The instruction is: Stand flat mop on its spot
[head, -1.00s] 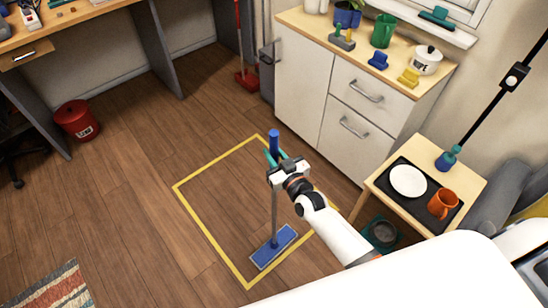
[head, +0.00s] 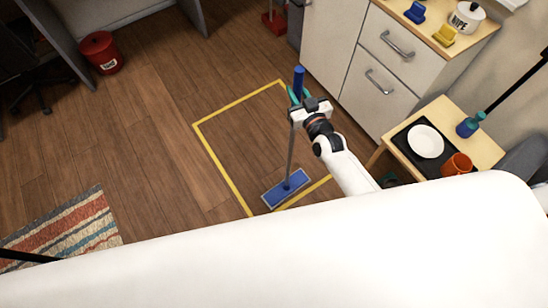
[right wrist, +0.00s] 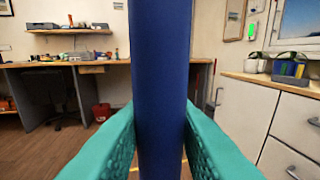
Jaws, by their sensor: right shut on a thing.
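The flat mop (head: 287,188) stands upright, its blue rectangular head low at the front part of the yellow taped outline (head: 207,150) on the floor. From this angle I cannot tell whether the head touches the floor. My right gripper (head: 299,98) is shut on the mop's blue handle grip near the top. In the right wrist view the blue handle (right wrist: 160,90) runs vertically between the two teal fingers (right wrist: 160,135). My left gripper is not in view.
A white cabinet (head: 385,70) stands behind and right of the outline. A small side table (head: 480,145) holds a plate (head: 426,141) and an orange mug (head: 457,165). A red bucket (head: 101,53) and a striped rug (head: 65,228) are at the left.

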